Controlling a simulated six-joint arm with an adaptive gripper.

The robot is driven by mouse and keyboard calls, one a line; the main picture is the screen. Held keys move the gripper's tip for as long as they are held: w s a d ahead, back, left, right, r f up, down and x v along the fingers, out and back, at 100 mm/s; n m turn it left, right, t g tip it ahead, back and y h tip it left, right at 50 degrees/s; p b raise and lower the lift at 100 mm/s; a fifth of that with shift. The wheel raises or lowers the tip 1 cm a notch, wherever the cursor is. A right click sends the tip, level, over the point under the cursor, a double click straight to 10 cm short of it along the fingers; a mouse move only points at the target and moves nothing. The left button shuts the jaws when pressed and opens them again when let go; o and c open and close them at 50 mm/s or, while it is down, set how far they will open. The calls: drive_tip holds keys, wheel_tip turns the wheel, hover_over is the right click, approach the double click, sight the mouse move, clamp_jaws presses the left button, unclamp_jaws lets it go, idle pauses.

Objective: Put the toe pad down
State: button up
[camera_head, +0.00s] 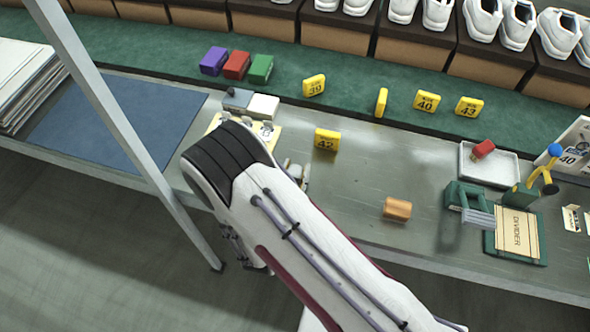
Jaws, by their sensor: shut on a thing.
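My gripper (297,173) shows only in part, as small grey metal pieces at the right side of my white arm's dark-banded wrist, over the bench. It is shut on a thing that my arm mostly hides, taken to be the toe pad. The pad's shape and its gap to the bench cannot be made out. Just behind the wrist, a pale yellow plate (266,131) with small grey parts lies partly covered by my arm.
A grey block (237,99) and a white block (263,106) stand behind the plate. A yellow 42 tag (326,139) is to the right.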

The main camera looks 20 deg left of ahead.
sight(294, 178)
drive_tip(key=shift+f, duration=0.1)
drive_tip(key=o, duration=0.9)
drive_tip(key=shift+c, duration=0.2)
drive_tip(key=shift+s, duration=1)
drive_tip(key=s, duration=0.1)
drive_tip(key=s+r, duration=0.1)
drive_tip(key=s, duration=0.1)
drive_tip(key=shift+s+d+r, duration=0.2)
drive_tip(key=shift+s+r, duration=0.3)
drive_tip(key=shift+s, duration=0.75)
drive_tip(key=shift+w, duration=0.1)
